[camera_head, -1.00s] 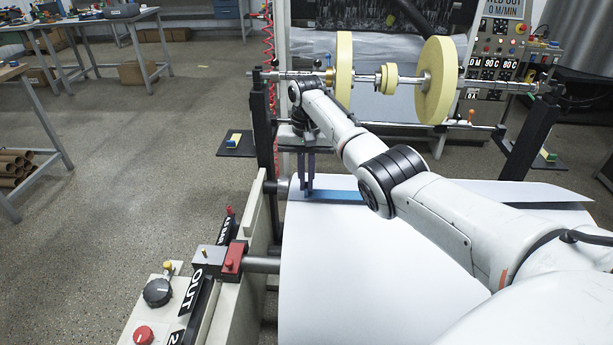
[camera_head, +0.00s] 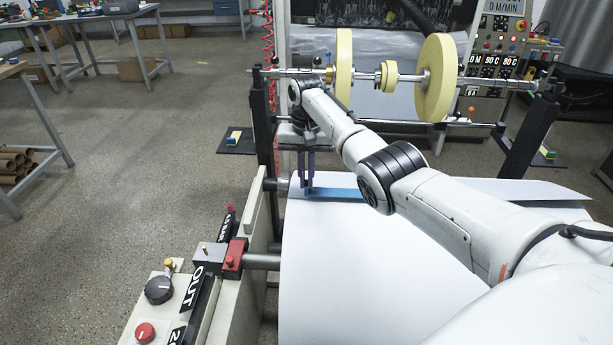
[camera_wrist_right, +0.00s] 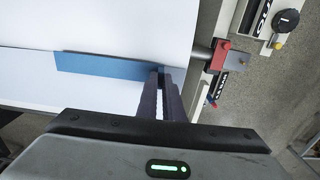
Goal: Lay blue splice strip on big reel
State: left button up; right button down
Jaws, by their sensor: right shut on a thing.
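The blue splice strip (camera_head: 335,193) lies across the white big reel (camera_head: 370,245) near its top, along a paper edge. My right arm covers the strip's middle in the head view. In the right wrist view the strip (camera_wrist_right: 110,68) runs from the left to my fingers, over the white reel surface (camera_wrist_right: 110,22). My right gripper (camera_head: 307,190) is at the strip's left end in the head view. In the wrist view its fingers (camera_wrist_right: 163,75) are close together on that end. My left gripper is not in view.
A shaft with yellow cores (camera_head: 435,78) spans the frame above the reel. A control panel with an OUT label (camera_head: 192,288) and a red clamp block (camera_head: 235,254) stand to the left. A dark side shelf (camera_head: 236,143) holds a small block. The reel's front is clear.

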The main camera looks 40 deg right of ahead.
jog(key=shift+f+b, duration=0.3)
jog(key=shift+f, duration=0.5)
dwell(0.6)
jog(key=c, duration=1.8)
grip_release()
notch_tip(320, 180, up, 10)
jog(key=shift+r, duration=0.15)
